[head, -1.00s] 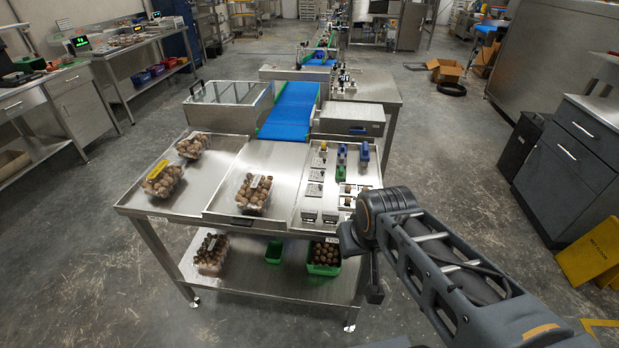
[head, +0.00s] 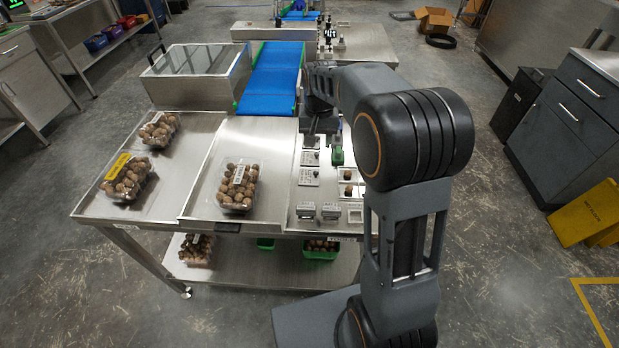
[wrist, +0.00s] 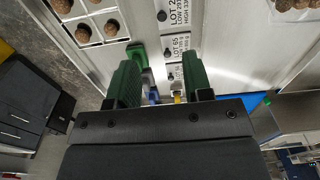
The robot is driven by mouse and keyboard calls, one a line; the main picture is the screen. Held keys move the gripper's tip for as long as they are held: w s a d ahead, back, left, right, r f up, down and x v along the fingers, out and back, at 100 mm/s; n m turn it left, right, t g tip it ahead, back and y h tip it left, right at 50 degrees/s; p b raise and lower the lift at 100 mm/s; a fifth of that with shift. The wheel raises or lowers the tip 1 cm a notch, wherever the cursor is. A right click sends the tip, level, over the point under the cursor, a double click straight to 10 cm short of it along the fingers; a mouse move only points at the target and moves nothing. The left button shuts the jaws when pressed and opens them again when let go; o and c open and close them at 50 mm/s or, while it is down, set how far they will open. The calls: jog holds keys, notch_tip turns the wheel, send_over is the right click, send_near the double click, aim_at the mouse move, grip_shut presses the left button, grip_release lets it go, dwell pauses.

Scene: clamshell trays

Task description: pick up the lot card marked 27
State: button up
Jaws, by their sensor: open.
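Several white lot cards with dark knobs lie in a row on the right-hand panel of the steel table. In the wrist view the nearest card (wrist: 176,14) reads "LOT 2" with its second digit cut off; the same card shows in the head view (head: 308,177), too small to read. The middle card (wrist: 176,45) reads LOT 65 and shows in the head view (head: 310,158). The far card (wrist: 175,73) is partly hidden by my gripper and its number is unclear. My gripper (wrist: 160,60) is open and empty, its green fingers above the row's far end.
A green-handled tool (head: 336,156) stands right of the cards, close to one finger. Blue and yellow items are partly hidden by my gripper. A mushroom sample tray (wrist: 96,22) lies beside. A filled clamshell (head: 238,187) sits left; the blue conveyor (head: 271,82) is behind.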

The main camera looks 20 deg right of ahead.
send_over(316, 172)
notch_tip(316, 172, down, 9)
jog(key=shift+s+a+r, duration=0.1)
jog(key=shift+s, duration=0.05)
jog(key=shift+f+p, duration=0.4)
jog(key=shift+f, duration=2.8)
jog(key=shift+c, duration=0.4)
grip_shut()
